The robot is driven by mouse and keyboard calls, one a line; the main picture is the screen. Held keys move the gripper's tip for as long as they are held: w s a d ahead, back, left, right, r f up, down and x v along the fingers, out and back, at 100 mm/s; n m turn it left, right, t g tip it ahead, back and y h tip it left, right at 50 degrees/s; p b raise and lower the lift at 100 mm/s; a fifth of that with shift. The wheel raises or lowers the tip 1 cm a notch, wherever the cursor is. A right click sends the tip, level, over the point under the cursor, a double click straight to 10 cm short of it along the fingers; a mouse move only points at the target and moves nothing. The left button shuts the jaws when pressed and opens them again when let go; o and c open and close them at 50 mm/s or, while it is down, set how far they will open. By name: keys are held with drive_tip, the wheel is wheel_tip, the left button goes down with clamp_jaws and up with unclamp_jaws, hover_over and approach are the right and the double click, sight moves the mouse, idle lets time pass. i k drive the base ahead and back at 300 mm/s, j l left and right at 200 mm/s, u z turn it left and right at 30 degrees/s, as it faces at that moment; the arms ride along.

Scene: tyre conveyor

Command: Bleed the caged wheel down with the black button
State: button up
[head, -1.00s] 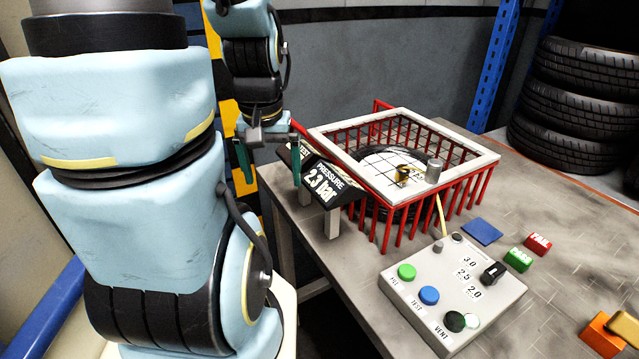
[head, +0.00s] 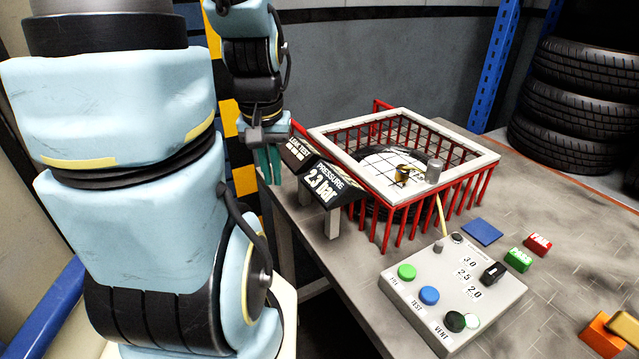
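A wheel (head: 420,167) lies inside a red-barred cage with a pale frame (head: 358,187). A black gauge (head: 332,186) beside it reads "PRESSURE 2.3 bar". A grey control box (head: 402,292) stands in front of the cage. It has a green FILL button (head: 406,271), a blue TEST button (head: 428,295) and a very dark, greenish button (head: 455,321) by the word VENT. A black selector knob (head: 493,271) sits by 3.0, 2.5 and 2.0. My gripper (head: 269,180) hangs left of the gauge, away from the box, fingers together with nothing seen between them.
A second dark sign (head: 299,153) stands behind the gauge. Stacked tyres (head: 575,105) stand at the back right.

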sight(454, 321)
drive_tip(key=k+l+u, duration=0.1)
drive_tip(key=k+u, duration=0.15)
drive_tip(key=k, duration=0.55)
drive_tip(key=k+u, duration=0.3)
drive_tip(key=k, duration=0.5)
